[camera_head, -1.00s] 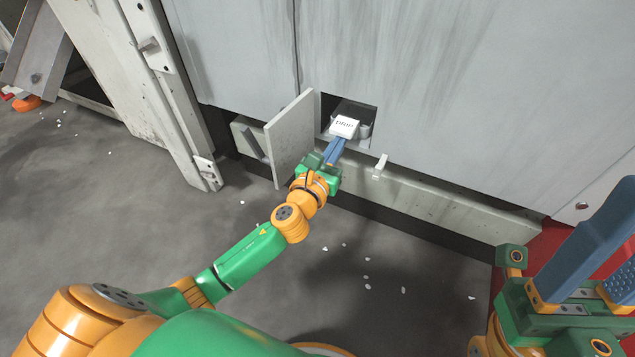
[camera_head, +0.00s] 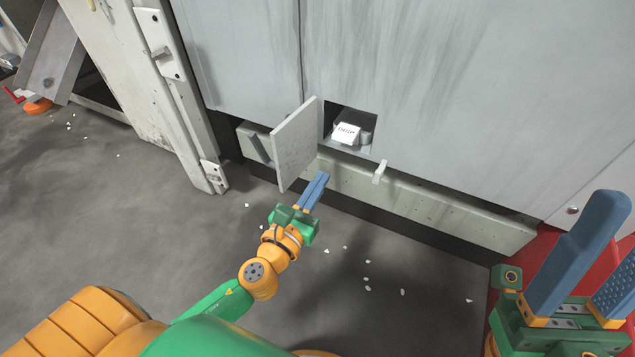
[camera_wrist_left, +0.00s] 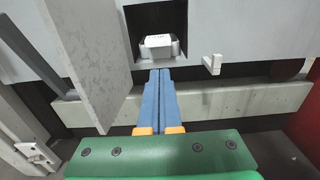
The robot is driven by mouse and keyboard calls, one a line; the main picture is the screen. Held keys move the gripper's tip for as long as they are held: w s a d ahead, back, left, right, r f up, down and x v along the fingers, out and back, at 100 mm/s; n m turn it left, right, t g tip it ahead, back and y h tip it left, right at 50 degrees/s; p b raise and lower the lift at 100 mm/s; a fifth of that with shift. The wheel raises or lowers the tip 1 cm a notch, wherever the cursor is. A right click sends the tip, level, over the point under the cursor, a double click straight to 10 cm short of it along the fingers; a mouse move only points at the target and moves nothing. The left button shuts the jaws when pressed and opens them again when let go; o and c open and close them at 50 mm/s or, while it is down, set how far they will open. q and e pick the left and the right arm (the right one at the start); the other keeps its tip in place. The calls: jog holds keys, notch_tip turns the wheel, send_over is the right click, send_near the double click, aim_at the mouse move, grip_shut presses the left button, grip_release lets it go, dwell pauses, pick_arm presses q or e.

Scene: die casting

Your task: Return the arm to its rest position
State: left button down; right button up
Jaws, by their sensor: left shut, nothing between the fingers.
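My left gripper (camera_head: 315,190) is shut and empty, its blue fingers together, below and in front of the opening in the grey machine wall. In the left wrist view the fingers (camera_wrist_left: 159,75) point at the opening, apart from the white labelled block inside. That white block (camera_head: 346,132) sits in the square recess (camera_head: 364,149), and it also shows in the left wrist view (camera_wrist_left: 158,41). My right gripper (camera_head: 592,270) is at the lower right with its blue fingers apart, open and empty.
A small hinged door (camera_head: 296,146) stands open to the left of the recess, close to my left gripper. A small latch tab (camera_head: 380,172) sticks out on the right. A pale ledge (camera_head: 430,207) runs below. White chips are scattered on the grey floor (camera_head: 130,215).

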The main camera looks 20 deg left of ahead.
pick_arm(q)
jog(key=shift+s, duration=0.25)
